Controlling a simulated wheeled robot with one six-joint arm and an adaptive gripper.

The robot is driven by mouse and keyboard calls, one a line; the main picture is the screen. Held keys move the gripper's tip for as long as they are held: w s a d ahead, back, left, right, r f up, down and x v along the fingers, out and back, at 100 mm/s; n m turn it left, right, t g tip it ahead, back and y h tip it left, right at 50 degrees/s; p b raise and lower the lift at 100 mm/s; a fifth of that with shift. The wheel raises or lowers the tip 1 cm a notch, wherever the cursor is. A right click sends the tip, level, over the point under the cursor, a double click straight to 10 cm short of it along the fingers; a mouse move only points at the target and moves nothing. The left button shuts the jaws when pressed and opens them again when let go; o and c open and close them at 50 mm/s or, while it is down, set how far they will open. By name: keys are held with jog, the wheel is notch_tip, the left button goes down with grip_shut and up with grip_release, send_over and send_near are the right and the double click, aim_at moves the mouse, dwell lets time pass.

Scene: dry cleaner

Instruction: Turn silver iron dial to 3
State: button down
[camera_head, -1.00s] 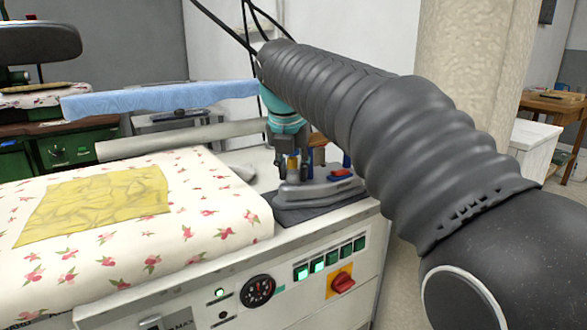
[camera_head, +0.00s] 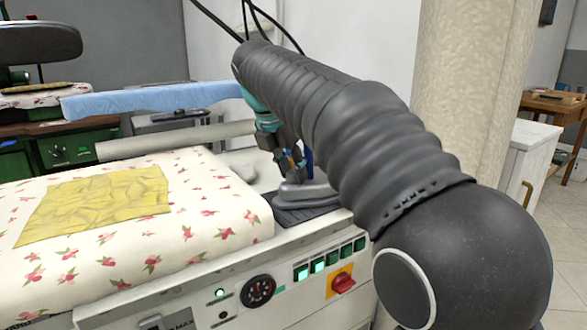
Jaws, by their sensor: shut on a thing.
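The silver iron (camera_head: 302,193) rests on a dark ribbed pad (camera_head: 296,214) at the right end of the white ironing machine. My gripper (camera_head: 289,170) comes down from above onto the upper part of the iron. It is shut on a part of the iron. Its fingertips are small and partly hidden, so the exact part is unclear. I cannot make out the dial or its numbers. A blue part (camera_head: 308,161) shows just right of the fingers.
A padded board with a floral cover (camera_head: 222,228) and a yellow cloth (camera_head: 95,204) lies to the left. A thick column (camera_head: 463,110) stands behind my arm.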

jog(key=m+g, duration=0.1)
jog(key=m, duration=0.1)
jog(key=m+h, duration=0.1)
jog(key=m, duration=0.2)
jog(key=shift+w+a+m+g, duration=0.15)
jog(key=shift+m+g, duration=0.15)
jog(key=shift+g, duration=0.1)
jog(key=shift+m+g+h, duration=0.3)
jog(key=shift+m+g, duration=0.6)
jog(key=shift+m, duration=1.3)
jog(key=c, duration=0.9)
grip_release()
jog(key=shift+o, duration=0.2)
